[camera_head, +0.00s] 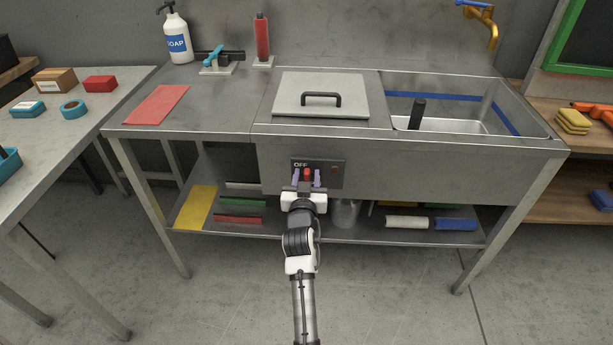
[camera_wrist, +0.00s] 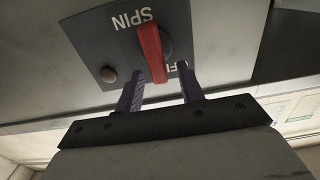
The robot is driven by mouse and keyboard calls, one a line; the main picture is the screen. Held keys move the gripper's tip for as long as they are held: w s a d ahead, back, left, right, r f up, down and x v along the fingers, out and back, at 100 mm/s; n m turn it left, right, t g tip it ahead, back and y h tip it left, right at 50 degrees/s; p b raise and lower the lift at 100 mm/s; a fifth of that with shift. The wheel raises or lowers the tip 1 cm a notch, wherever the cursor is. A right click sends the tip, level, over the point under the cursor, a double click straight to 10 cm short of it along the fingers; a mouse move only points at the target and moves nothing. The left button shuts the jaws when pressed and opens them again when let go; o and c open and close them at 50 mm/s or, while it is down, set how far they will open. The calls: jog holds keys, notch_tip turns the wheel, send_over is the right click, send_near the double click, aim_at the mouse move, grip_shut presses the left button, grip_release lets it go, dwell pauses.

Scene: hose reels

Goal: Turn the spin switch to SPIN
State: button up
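The spin switch is a red lever knob (camera_wrist: 152,52) on a dark panel (camera_wrist: 105,35). In the wrist view the panel appears upside down, with SPIN near the top and a partly hidden OFF label at lower right. The lever's near end lies beside the OFF label. In the head view the panel (camera_head: 340,180) is on the sink bench front, with OFF at upper left; the SPIN label is hidden there. My gripper (camera_wrist: 162,80) is open, its purple fingers on either side of the lever's near end. The right finger stands clear of it; contact on the left is unclear.
A round button or lamp (camera_wrist: 108,74) is on the panel beside the switch. Above it are a lidded cover (camera_head: 320,95) and a sink basin (camera_head: 450,125). A lower shelf (camera_head: 370,232) holds a metal bucket (camera_head: 346,213) and cloths.

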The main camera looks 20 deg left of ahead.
jog(key=shift+c, duration=0.2)
grip_shut()
jog(key=shift+a+n, duration=0.1)
jog(key=shift+n, duration=0.2)
jog(key=n, duration=0.2)
jog(key=a+n+p, duration=0.1)
jog(key=n, duration=0.1)
jog(key=shift+s+f, duration=0.1)
jog(key=shift+s, duration=0.05)
jog(key=shift+s+a+f+n+p, duration=0.1)
jog(key=shift+a+f+n+p, duration=0.3)
jog(key=shift+n, duration=1.85)
jog(key=shift+s+a+f+n+p, duration=0.1)
jog(key=shift+f+n+p, duration=0.55)
jog(key=shift+n, duration=1.55)
jog(key=shift+s+a+f+n+p, duration=0.2)
jog(key=shift+n+p, duration=0.65)
jog(key=shift+n, duration=1.4)
jog(key=shift+w+f, duration=0.1)
jog(key=shift+w, duration=0.05)
